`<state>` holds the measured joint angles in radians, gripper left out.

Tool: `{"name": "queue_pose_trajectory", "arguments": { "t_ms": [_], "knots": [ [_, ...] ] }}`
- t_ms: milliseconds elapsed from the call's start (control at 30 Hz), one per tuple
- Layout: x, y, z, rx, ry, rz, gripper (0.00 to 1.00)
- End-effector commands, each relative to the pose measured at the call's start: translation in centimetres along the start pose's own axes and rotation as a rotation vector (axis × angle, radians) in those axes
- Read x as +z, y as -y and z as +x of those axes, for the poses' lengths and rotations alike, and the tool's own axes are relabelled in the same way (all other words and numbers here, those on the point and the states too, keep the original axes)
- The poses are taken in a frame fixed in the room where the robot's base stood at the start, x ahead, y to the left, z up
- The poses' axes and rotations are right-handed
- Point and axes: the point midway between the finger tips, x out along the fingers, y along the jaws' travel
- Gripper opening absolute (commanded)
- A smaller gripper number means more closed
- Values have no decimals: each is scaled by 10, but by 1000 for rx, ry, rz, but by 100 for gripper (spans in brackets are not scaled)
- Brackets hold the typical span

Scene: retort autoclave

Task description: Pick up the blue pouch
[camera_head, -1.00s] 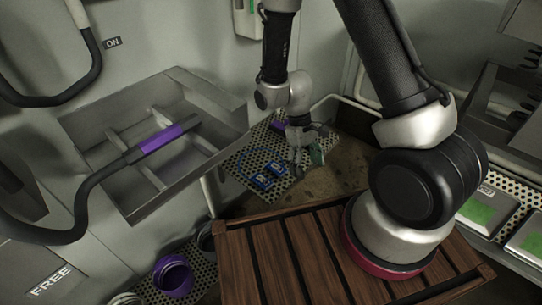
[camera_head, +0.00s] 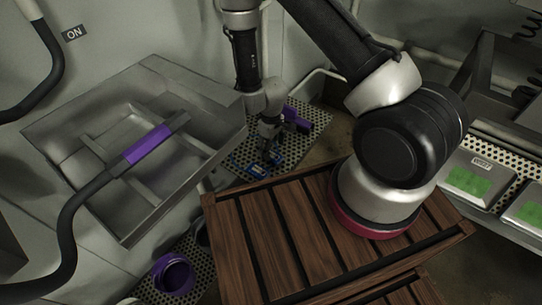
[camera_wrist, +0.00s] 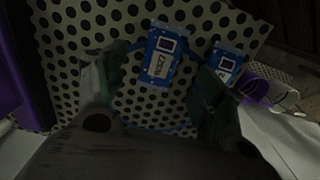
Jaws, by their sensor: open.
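Two blue pouches with white labels lie on a perforated tray. In the wrist view one blue pouch (camera_wrist: 158,62) is between my fingers, and the other blue pouch (camera_wrist: 226,60) is at the right, close to my right finger. My gripper (camera_wrist: 155,75) is open, with one finger on each side of the first pouch. In the head view my gripper (camera_head: 266,157) is down over the perforated tray (camera_head: 315,118), and the blue pouches (camera_head: 257,170) are partly hidden by it and the wooden top. I cannot tell whether the fingers touch the tray.
A grey metal basin (camera_head: 75,160) with a purple-gripped handle (camera_head: 147,145) is at the left. A slatted wooden top (camera_head: 245,235) stands in front. A purple container (camera_head: 172,273) sits low down. Trays with green contents (camera_head: 468,181) are at the right. A purple object (camera_head: 296,120) is behind my gripper.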

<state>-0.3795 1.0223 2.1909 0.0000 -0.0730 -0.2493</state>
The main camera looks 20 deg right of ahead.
Motion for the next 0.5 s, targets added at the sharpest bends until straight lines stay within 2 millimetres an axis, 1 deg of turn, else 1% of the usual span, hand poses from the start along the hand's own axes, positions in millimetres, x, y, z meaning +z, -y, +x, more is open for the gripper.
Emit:
{"name": "queue_pose_trajectory", "arguments": {
  "t_ms": [33,100,200,300,500],
  "knots": [
    [2,0,9,-1,4,0,70],
    [2,0,21,-1,3,0,70],
    [2,0,34,-1,3,0,70],
    [2,0,40,0,2,0,70],
    [1,0,41,0,1,0,70]
  ]
}}
